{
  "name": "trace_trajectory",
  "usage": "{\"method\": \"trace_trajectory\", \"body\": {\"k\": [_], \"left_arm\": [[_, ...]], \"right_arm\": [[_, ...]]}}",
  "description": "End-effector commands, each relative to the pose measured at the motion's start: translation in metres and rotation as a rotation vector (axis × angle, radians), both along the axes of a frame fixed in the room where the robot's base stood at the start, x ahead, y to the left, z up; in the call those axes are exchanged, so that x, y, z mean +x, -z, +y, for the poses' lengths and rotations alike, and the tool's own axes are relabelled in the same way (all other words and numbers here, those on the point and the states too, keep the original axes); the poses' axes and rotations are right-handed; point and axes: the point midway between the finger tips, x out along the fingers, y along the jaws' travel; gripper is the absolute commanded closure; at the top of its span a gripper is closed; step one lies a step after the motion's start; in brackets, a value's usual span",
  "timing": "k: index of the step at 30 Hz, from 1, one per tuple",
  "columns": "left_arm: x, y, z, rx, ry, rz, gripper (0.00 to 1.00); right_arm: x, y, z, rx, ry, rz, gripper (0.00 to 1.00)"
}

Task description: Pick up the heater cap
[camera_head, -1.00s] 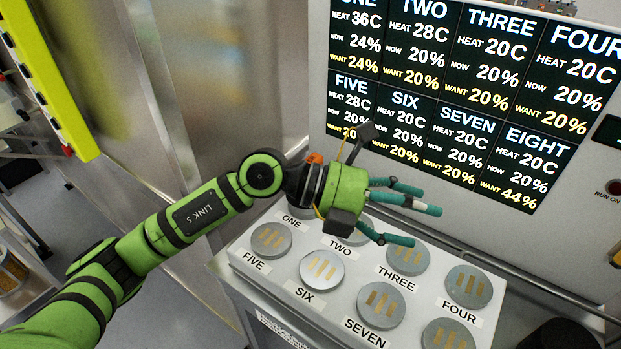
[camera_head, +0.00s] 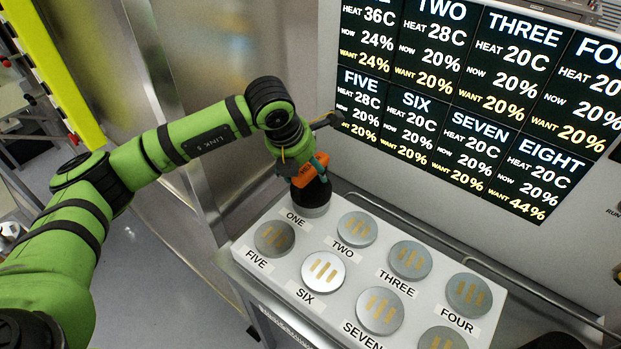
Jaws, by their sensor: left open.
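An upright object with an orange top and a dark round body, which looks like the heater cap (camera_head: 313,194), stands at the place marked ONE on the white panel. My left gripper (camera_head: 293,162) is right at its orange top, on the left side in the picture, and points down. The gripper's fingers are mostly hidden, so I cannot tell whether they touch the cap. The gripper is open. My right gripper does not show.
The white panel (camera_head: 318,250) carries several flat grey discs with labels, among them disc TWO (camera_head: 357,229) and disc FIVE (camera_head: 274,238). A dark display (camera_head: 470,100) with heat readings is on the wall behind. A metal rail runs between panel and wall.

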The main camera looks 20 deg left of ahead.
Motion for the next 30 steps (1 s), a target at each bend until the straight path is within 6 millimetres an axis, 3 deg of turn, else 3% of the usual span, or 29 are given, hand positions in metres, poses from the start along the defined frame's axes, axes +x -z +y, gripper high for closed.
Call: {"method": "trace_trajectory", "body": {"k": [3,12,14,18,30], "left_arm": [[0.005,0.011,-0.002,-0.001,0.001,0.003,0.26],[0.008,0.019,-0.003,-0.001,0.001,-0.001,0.26],[0.008,0.019,-0.003,-0.001,0.001,-0.001,0.46],[0.008,0.019,-0.003,-0.001,0.001,-0.001,1.0],[0.009,0.016,-0.003,-0.003,0.0,-0.006,1.0]], "right_arm": [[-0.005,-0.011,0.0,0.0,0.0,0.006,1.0],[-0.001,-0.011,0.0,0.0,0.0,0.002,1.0],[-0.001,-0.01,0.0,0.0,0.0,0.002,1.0],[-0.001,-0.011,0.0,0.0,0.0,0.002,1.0],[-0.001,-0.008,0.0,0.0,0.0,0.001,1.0]]}}
